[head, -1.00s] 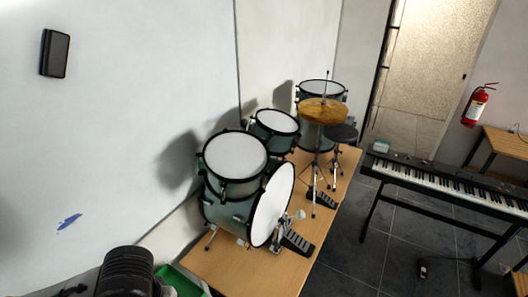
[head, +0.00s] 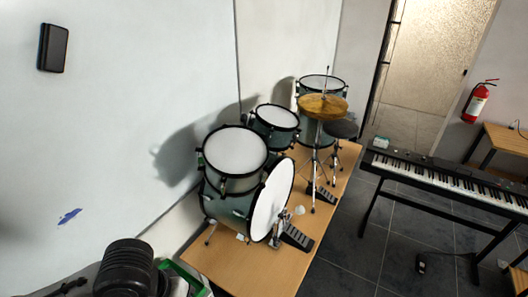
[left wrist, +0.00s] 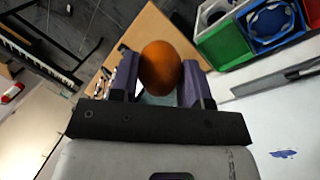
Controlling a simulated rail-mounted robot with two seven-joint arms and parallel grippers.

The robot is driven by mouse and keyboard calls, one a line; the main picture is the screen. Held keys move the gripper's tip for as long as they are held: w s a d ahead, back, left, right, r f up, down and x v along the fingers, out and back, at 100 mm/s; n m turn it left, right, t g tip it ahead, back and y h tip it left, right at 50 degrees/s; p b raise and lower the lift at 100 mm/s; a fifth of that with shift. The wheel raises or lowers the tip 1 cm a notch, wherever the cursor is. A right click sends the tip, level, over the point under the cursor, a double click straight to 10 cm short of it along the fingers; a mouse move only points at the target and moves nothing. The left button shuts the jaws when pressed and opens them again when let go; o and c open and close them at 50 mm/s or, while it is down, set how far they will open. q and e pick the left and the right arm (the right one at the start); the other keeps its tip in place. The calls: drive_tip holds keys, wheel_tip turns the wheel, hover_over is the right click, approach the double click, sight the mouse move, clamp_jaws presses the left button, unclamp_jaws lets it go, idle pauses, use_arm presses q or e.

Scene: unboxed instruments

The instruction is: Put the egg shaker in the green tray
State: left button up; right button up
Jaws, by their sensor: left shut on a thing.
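The egg shaker (left wrist: 160,68) is a smooth orange-brown egg in the left wrist view. My left gripper (left wrist: 158,85) is shut on it, with one purple finger on each side. The green tray (left wrist: 224,38) is in the upper right of that view, to the right of the held egg and apart from it. In the head view, part of the green tray (head: 191,274) shows at the bottom, just right of my dark left arm. The egg and the left fingertips cannot be made out there. My right gripper is in neither view.
A blue round-rimmed container (left wrist: 272,22) sits beside the green tray. A drum kit (head: 236,160) stands on the wooden table (head: 235,272), close to the tray. A white wall (head: 110,130) rises behind. A keyboard (head: 450,180) stands to the right, across open floor.

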use_arm(q)
drive_tip(key=shift+d+r+h, duration=0.15)
drive_tip(key=shift+d+h, duration=0.65)
drive_tip(key=shift+d, duration=0.4)
drive_tip(key=a+f+y, duration=0.1)
drive_tip(key=a+y, duration=0.3)
drive_tip(key=a, duration=0.2)
drive_tip(key=shift+a+y, duration=0.25)
drive_tip(key=shift+y, duration=0.05)
